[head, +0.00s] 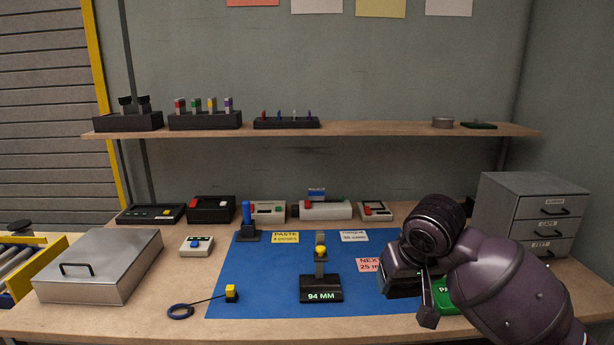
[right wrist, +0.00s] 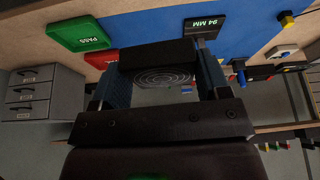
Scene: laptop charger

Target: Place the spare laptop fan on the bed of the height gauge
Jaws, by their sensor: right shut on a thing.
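The height gauge (head: 321,290) stands near the front of the blue mat. It has a yellow-topped grey post and a lit 94 MM display, which also shows in the right wrist view (right wrist: 204,25). My right gripper (head: 408,300) is to the right of the gauge, near the mat's right side. It is shut on a dark thing that appears to be the spare laptop fan (head: 400,288). In the right wrist view a spiral-patterned face (right wrist: 165,76) shows between the fingers. The wrist partly hides the fan in the head view. My left gripper is not in view.
A green PASS tray (head: 446,296) lies partly behind my right arm. Grey drawers (head: 530,215) stand at the right. A yellow block with a dark loop (head: 231,293) lies left of the gauge. A metal case (head: 98,265) sits at far left. The mat (head: 262,275) is clear around the gauge.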

